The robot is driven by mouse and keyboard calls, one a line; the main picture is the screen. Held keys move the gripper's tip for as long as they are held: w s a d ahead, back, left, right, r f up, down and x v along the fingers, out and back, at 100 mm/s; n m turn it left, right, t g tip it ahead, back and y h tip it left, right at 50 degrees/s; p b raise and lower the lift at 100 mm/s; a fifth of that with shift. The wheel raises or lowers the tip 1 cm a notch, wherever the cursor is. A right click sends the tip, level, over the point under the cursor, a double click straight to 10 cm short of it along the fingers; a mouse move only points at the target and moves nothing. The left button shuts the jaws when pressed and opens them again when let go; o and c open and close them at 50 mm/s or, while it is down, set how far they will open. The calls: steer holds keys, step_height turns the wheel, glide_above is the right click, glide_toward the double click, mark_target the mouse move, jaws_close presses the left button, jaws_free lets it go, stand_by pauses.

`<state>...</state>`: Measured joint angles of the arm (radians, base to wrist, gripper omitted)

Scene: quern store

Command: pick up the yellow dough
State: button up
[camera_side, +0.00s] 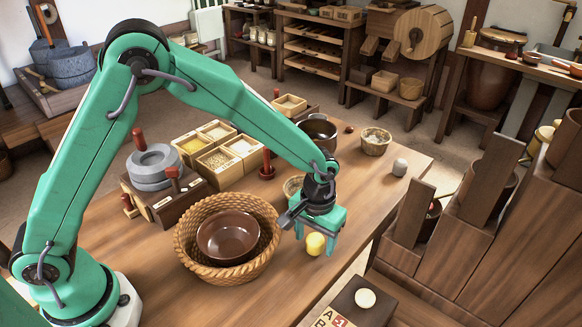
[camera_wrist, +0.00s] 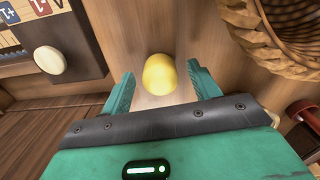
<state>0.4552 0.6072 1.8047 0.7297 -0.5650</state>
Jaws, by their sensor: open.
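The yellow dough (camera_side: 316,244) is a small rounded lump on the wooden table, near its front right edge in the side view. In the wrist view the yellow dough (camera_wrist: 160,75) lies between and slightly beyond the tips of my two green fingers. My gripper (camera_side: 318,235) is low over the table, right at the dough in the side view. In the wrist view my gripper (camera_wrist: 163,88) is open, with a gap on both sides of the dough. I cannot tell from these views exactly how high the fingertips are above the table.
A woven basket (camera_side: 187,258) holding a brown bowl (camera_side: 228,238) stands close to the left of my gripper. A dark board with a pale round piece (camera_side: 365,298) is at the front right. A small grey lump (camera_side: 400,167) and a bowl (camera_side: 375,143) stand farther back.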

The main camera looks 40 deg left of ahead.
mark_target(316, 236)
steer(key=shift+c, duration=0.2)
steer(key=c, duration=1)
steer(key=shift+c, duration=0.2)
steer(key=shift+r, duration=0.1)
steer(key=shift+r, duration=0.45)
step_height(316, 236, up, 3)
steer(key=shift+r, duration=0.15)
steer(key=s+d+r, duration=0.6)
steer(key=s, duration=0.3)
steer(key=shift+s+d+r, duration=0.2)
steer(key=shift+s+r, duration=0.1)
steer(key=shift+s, duration=0.1)
